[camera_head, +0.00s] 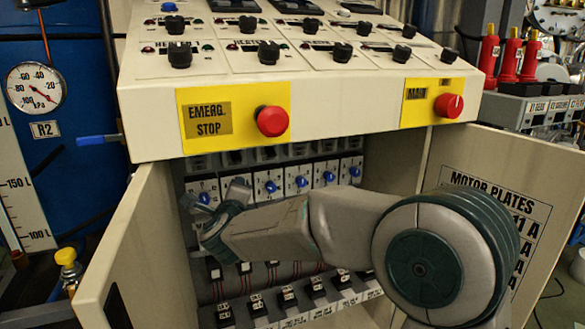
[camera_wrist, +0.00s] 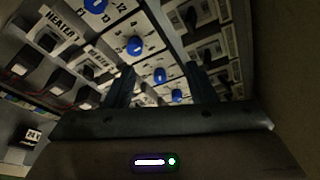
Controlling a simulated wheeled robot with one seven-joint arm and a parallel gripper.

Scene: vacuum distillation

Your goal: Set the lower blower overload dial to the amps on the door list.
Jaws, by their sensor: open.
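The open cabinet holds a row of white overload modules with blue dials (camera_head: 270,187). In the wrist view, one blue dial (camera_wrist: 134,46) with numbers around it shows beyond and between my fingers; others lie along the same row. I cannot tell which dial is the lower blower's. My gripper (camera_wrist: 162,88) is open, with nothing seen between its fingers. In the head view my arm reaches into the cabinet and hides part of the row. The door list (camera_head: 493,185), headed "MOTOR PLATES", is on the right door; one line ends in "11 A", and my arm covers most names.
The cabinet's left door (camera_head: 125,245) and right door (camera_head: 555,165) stand open on both sides of my arm. Above is the sloped panel with black knobs, a red emergency stop (camera_head: 272,120) and a red main switch (camera_head: 449,105). Black switches (camera_head: 288,296) line the cabinet's lower rail.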

